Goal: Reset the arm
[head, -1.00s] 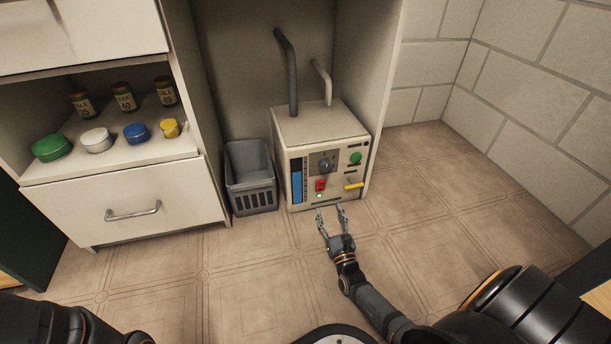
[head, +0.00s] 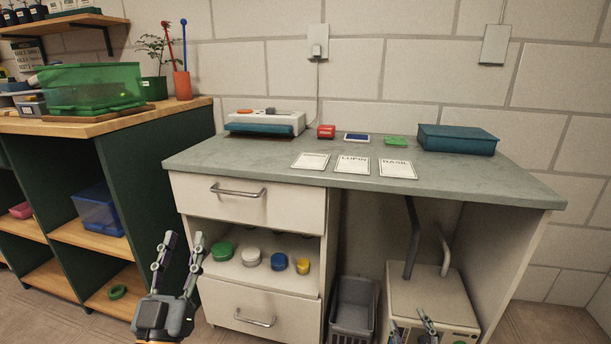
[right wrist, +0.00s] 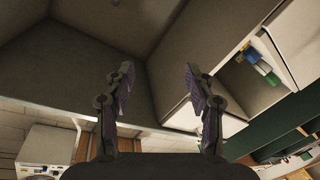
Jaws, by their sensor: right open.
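My right gripper (head: 408,319) is open and shows only at the bottom edge of the head view, in front of the beige machine (head: 432,292) with two pipes. In the right wrist view my right gripper's fingers (right wrist: 158,70) are spread with nothing between them. A pale machine-like box (right wrist: 46,148) shows at the lower left there.
A grey-topped desk (head: 250,165) carries cards, a blue case (head: 456,139) and a white device (head: 266,122). Coloured lids sit on its open shelf. A grey bin (head: 352,306) stands beside the machine. A green shelf unit (head: 150,150) with a wooden top stands at left.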

